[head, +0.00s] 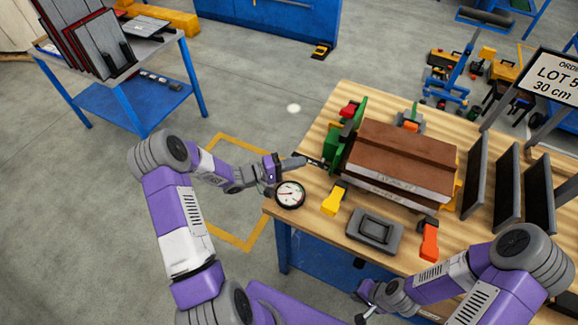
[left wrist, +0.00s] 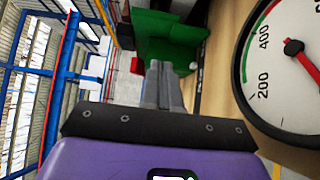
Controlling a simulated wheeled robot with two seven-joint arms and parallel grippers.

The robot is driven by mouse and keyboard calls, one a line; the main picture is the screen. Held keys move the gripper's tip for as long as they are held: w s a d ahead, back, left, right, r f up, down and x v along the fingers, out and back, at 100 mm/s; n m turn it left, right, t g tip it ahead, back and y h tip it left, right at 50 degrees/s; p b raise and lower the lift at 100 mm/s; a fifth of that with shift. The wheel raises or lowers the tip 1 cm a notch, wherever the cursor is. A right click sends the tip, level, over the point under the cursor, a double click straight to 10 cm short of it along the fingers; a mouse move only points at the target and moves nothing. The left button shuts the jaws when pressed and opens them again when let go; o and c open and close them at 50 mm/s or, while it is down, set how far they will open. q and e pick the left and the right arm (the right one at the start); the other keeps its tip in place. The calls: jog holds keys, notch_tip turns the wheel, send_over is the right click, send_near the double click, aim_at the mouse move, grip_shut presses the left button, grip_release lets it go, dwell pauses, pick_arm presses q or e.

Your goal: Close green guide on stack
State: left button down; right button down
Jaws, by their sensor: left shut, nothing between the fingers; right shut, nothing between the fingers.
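The stack (head: 405,158) of brown panels with a pale front edge lies on the wooden workbench. The green guide (head: 334,150) stands at its left side, with a red part (head: 348,110) at its far end. I cannot tell whether the guide touches the stack. My left gripper (head: 302,161) is shut and empty, just left of the guide and pointing at it. In the left wrist view the shut fingers (left wrist: 164,82) point towards the green guide (left wrist: 170,38); contact is unclear. My right gripper (head: 366,303) is low in front of the bench, away from the stack.
A round dial gauge (head: 290,194) sits close beside my left gripper. A yellow-handled clamp (head: 335,199), a grey block (head: 375,231) and an orange-handled clamp (head: 429,241) lie in front of the stack. Dark upright plates (head: 507,185) stand to the right.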

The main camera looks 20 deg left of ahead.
pick_arm(q)
jog(key=x, duration=0.4)
jog(key=d, duration=0.3)
jog(key=shift+w+d+b, duration=0.15)
jog(key=shift+d+b, duration=0.1)
jog(key=shift+b, duration=0.05)
jog(key=shift+d, duration=0.45)
